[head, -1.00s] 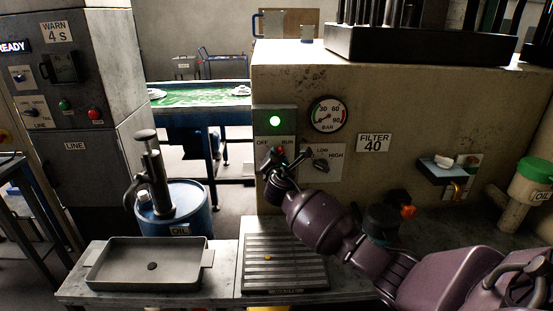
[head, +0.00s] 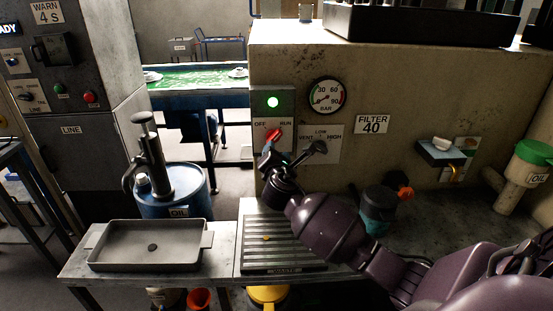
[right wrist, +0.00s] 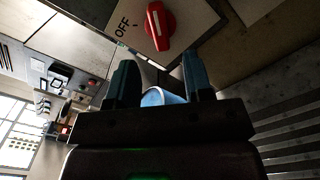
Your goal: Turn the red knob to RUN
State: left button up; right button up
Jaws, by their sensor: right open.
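The red knob (head: 273,135) is on the pale panel below a lit green lamp (head: 273,102), between the OFF and RUN labels. Its handle slants, with its upper right end towards RUN. In the right wrist view the red knob (right wrist: 160,27) shows beyond the fingers, with a white line on it and OFF beside it. My right gripper (head: 281,158) is below and in front of the knob. Its two fingers (right wrist: 155,85) are apart, with nothing between them touching the knob. My left gripper is not in view.
A black selector (head: 318,147) marked VENT, LOW, HIGH is just right of the knob, close to my gripper. A pressure gauge (head: 327,96) is above it. Below are a ribbed waste grate (head: 285,255), a grey tray (head: 150,262) and a blue oil drum (head: 190,192).

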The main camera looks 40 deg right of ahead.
jog(key=shift+v, duration=1.3)
